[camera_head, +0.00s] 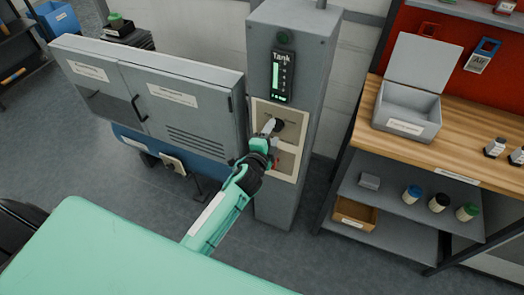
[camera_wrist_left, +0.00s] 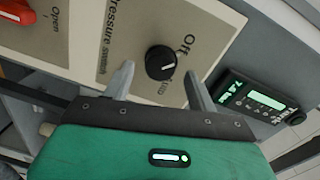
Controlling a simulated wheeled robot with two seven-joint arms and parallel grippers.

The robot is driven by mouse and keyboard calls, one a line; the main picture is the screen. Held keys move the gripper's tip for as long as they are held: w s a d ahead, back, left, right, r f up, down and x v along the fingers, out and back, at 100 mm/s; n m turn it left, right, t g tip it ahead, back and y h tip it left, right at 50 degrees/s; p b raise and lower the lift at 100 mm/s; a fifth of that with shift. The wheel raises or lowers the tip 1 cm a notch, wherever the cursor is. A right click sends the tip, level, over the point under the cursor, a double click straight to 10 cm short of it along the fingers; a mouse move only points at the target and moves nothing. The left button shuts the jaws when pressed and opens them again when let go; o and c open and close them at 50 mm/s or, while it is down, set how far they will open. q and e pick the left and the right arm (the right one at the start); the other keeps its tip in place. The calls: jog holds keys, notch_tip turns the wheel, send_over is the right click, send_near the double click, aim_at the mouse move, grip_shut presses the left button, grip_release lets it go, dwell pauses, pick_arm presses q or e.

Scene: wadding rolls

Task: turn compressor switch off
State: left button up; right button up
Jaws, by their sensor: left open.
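The compressor switch is a round black knob (camera_wrist_left: 160,62) on a beige plate marked "Pressure switch". The word "Off" and a second, partly hidden label are printed beside it. A short white mark shows on the knob. In the head view the knob (camera_head: 279,124) sits on the front of a tall grey column (camera_head: 290,45), below a lit "Tank" display (camera_head: 282,77). My left gripper (camera_head: 268,132) is at the plate, open, its fingers (camera_wrist_left: 158,72) on either side of the knob; I cannot tell whether they touch it. My right gripper is not in view.
A red handle (camera_wrist_left: 15,12) by the word "Open" is on a neighbouring plate. A grey cabinet (camera_head: 190,105) stands left of the column. A wooden workbench (camera_head: 455,130) with an open grey box (camera_head: 405,108) stands to the right, with bottles on the shelf below.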

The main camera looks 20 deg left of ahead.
pick_arm(q)
jog(key=s+b, duration=0.2)
jog(key=s, duration=1)
jog(key=shift+a+r, duration=0.25)
jog(key=shift+r, duration=0.1)
